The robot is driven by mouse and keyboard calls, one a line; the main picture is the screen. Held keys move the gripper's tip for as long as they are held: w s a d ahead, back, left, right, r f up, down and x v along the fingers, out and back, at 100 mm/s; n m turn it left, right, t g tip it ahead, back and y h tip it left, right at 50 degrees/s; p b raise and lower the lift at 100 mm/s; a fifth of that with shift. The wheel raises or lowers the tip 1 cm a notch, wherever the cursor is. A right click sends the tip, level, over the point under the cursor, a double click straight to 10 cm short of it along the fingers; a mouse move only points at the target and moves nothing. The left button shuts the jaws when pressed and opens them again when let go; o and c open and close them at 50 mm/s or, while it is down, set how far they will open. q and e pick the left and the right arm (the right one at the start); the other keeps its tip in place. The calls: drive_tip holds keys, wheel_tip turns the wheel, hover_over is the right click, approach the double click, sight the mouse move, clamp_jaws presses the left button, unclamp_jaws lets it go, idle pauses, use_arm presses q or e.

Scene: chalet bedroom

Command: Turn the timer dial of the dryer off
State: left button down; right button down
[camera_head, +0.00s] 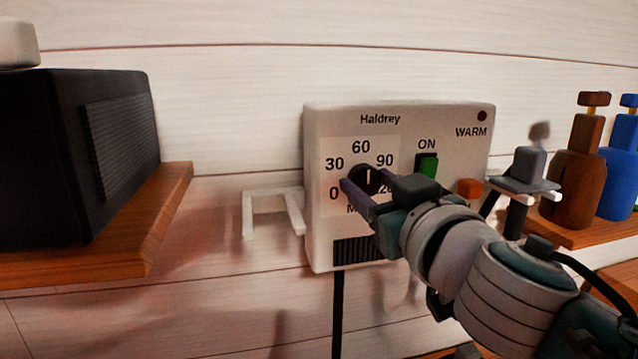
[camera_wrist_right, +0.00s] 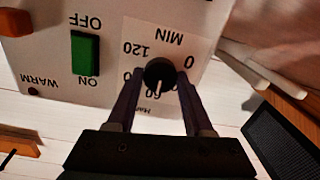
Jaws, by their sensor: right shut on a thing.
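The dryer (camera_head: 450,125) is a white box on the plank wall, marked "Haldrey". Its black timer dial (camera_head: 369,176) sits amid the numbers 0, 30, 60, 90 and 120. The dial's white mark points up, near 60. The dial also shows upside down in the right wrist view (camera_wrist_right: 159,72). My right gripper (camera_head: 366,184) has its purple fingers on either side of the dial and is shut on it. The wrist view shows both fingers (camera_wrist_right: 160,82) reaching to the dial. My left gripper is not in view.
A green switch (camera_head: 427,166) and an orange button (camera_head: 469,188) sit right of the dial. A white bracket (camera_head: 272,193) is at the dryer's left. A black speaker-like box (camera_head: 100,150) stands on a wooden shelf (camera_head: 160,205). Brown (camera_head: 580,180) and blue (camera_head: 622,175) bottles stand at right.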

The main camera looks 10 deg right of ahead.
drive_tip(key=shift+n, duration=0.3)
drive_tip(key=n, duration=0.5)
drive_tip(key=shift+p, duration=0.4)
drive_tip(key=n+p, duration=0.1)
drive_tip(key=n, duration=0.5)
drive_tip(key=shift+n, duration=0.3)
drive_tip(key=n, duration=0.5)
drive_tip(key=shift+a+h+p, duration=0.1)
drive_tip(key=shift+h+p, duration=0.2)
drive_tip(key=shift+p, duration=0.05)
drive_tip(key=n, duration=0.5)
drive_tip(key=shift+n+p, duration=0.4)
drive_tip(key=shift+c, duration=1.4)
unclamp_jaws()
